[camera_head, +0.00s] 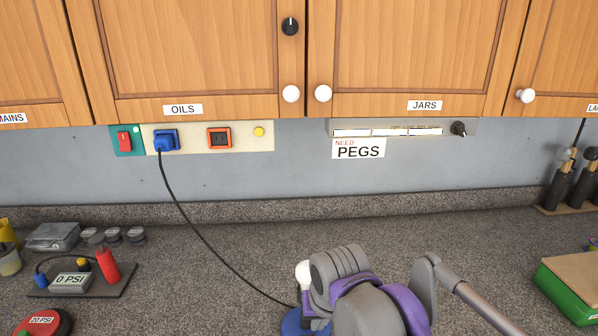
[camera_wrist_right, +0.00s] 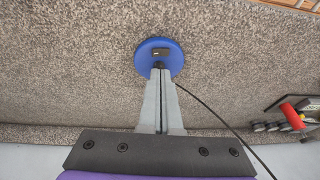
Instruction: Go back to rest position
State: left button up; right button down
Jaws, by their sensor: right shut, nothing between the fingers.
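My right arm (camera_head: 365,295) reaches in at the lower right of the head view and hides its own fingertips there. In the right wrist view my right gripper (camera_wrist_right: 159,75) is shut and empty. Its fingertips appear at the edge of a round blue disc (camera_wrist_right: 172,60) on the counter, where a black cable meets it; I cannot tell whether they touch. The disc (camera_head: 293,324) is partly covered by my arm in the head view. My left gripper is not in view.
The cable (camera_head: 195,232) runs up to a blue plug (camera_head: 166,139) in the wall panel. A gauge board (camera_head: 120,279) lies at left, a green box (camera_head: 562,292) at right. Wooden cupboards (camera_head: 200,60) hang above. The counter (camera_head: 400,229) is clear in the middle.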

jog(key=s+d+f+t+h, duration=0.1)
jog(key=s+d+f, duration=1.3)
jog(key=s, duration=0.2)
jog(key=shift+f+m+t, duration=0.15)
jog(key=shift+m+t, duration=0.25)
jog(key=shift+w, duration=0.1)
dwell(0.5)
